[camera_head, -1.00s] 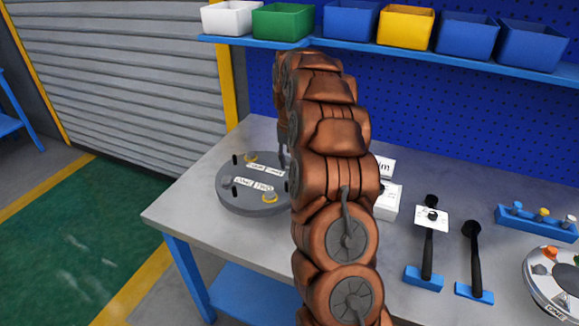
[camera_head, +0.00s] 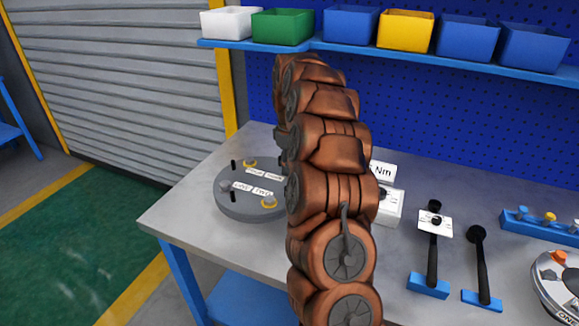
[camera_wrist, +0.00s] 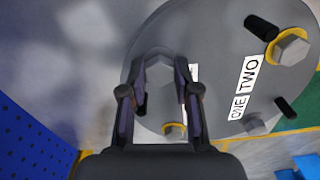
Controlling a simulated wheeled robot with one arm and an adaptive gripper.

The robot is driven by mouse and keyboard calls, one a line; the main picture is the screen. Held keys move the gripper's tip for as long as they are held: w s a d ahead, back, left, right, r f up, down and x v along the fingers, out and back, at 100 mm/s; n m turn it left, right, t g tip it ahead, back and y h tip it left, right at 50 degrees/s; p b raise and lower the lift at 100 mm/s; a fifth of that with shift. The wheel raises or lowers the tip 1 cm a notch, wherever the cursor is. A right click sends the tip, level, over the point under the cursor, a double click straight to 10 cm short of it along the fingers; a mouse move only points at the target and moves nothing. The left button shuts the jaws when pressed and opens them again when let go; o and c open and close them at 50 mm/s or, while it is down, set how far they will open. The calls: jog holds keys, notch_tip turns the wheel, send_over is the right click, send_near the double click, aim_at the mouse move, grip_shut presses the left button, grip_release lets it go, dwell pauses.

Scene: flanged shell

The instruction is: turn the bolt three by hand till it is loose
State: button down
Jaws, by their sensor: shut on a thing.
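The round grey flanged shell (camera_head: 240,208) lies on the bench, partly behind my arm. Its plate (camera_wrist: 222,50) fills much of the wrist view. My gripper (camera_wrist: 162,60) reaches over the plate with its fingertips close together, shut on bolt three. Bolt one (camera_wrist: 253,123) shows no yellow washer. Bolt four (camera_wrist: 174,130) has a yellow washer and shows between the fingers, towards the palm.
Black pins (camera_wrist: 262,27) stand up from the plate. Right of my arm are a white box (camera_head: 390,207), black-handled tools on blue stands (camera_head: 428,287), a blue rack (camera_head: 540,225) and another round fixture (camera_head: 558,280). Bins line the shelf (camera_head: 420,54) above.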

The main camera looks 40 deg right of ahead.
jog(key=n, duration=0.4)
jog(key=shift+a+f, duration=0.1)
jog(key=shift+f, duration=0.05)
jog(key=shift+n, duration=1.7)
jog(key=shift+p, duration=0.3)
jog(key=c, duration=0.8)
grip_release()
jog(key=shift+c, duration=0.2)
jog(key=shift+r, duration=0.2)
